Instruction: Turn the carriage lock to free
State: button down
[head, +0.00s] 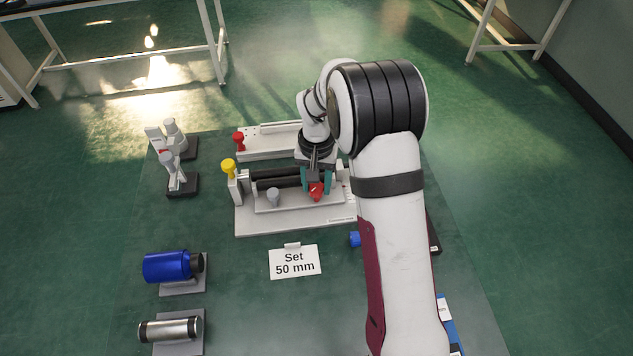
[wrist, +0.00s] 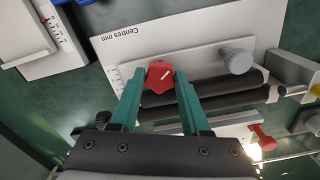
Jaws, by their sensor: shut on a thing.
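The red carriage lock knob (head: 316,191) sits on the light grey carriage plate (head: 295,206) of the centres fixture. In the wrist view the red knob (wrist: 160,76) has a short white line on its face, tilted up to the right. My gripper (head: 317,182) points down at it, with its teal fingers one on each side. In the wrist view my gripper (wrist: 159,78) is shut on the red knob. The free and lock markings cannot be read. A grey knob (head: 273,196) stands on the same plate, left of the red one.
Black rails (head: 270,178) run behind the plate. A yellow knob (head: 228,166) stands at the fixture's left end, and another red knob (head: 239,139) behind it. A "Set 50 mm" card (head: 294,262) lies in front. A blue cylinder (head: 167,266) and a silver cylinder (head: 168,330) rest on the left.

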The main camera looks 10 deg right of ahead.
jog(key=n, duration=0.4)
jog(key=shift+d+n, duration=0.1)
jog(key=shift+n, duration=2.3)
